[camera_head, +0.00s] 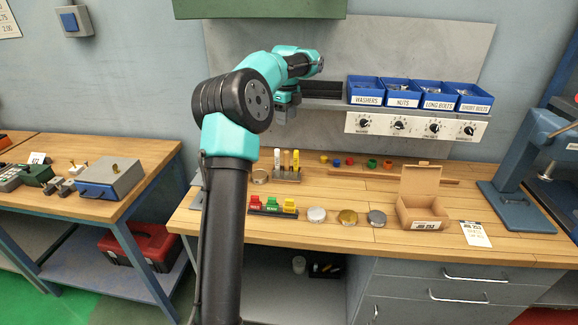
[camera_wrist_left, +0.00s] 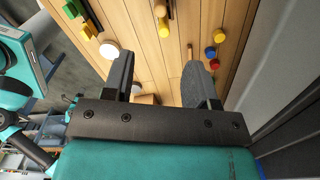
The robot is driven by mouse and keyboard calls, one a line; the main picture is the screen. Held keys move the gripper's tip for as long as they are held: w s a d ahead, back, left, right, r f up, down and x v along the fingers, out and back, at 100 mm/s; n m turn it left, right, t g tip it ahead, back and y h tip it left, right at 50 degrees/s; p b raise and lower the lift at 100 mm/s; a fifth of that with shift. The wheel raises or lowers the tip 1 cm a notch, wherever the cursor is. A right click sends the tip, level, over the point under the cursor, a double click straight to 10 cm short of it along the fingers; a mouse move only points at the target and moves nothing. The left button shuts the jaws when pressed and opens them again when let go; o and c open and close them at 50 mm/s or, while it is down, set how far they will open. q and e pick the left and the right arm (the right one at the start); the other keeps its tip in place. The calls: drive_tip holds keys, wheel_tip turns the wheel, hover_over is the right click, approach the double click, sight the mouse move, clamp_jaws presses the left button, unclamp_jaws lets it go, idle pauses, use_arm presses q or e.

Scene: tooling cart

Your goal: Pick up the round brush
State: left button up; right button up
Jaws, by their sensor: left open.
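A small rack (camera_head: 287,176) on the wooden bench holds several upright slim tools. One has a pale top (camera_head: 277,157) and another a yellow top (camera_head: 296,158); I cannot tell which is the round brush. In the left wrist view a yellow-topped tool (camera_wrist_left: 163,27) of the rack shows beyond the fingers, partly cut off by the top edge. My left gripper (camera_head: 285,112) is above and behind the rack, apart from it. The left wrist view shows its fingers (camera_wrist_left: 160,62) spread and empty. My right gripper is not in view.
Blue bins (camera_head: 363,92) stand on a shelf above a knob panel (camera_head: 354,123). Coloured caps (camera_head: 337,163), metal discs (camera_head: 348,217), red, green and yellow blocks (camera_head: 272,206) and an open cardboard box (camera_head: 422,190) are on the bench. Bare wood lies between them.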

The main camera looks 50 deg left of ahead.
use_arm(q)
drive_tip(key=shift+f, duration=0.1)
approach(287, 170)
drive_tip(key=shift+w+a+f, duration=0.25)
drive_tip(key=shift+w+a, duration=0.15)
idle(0.3)
drive_tip(key=shift+f, duration=2.6)
drive_tip(key=shift+c, duration=0.4)
clamp_jaws()
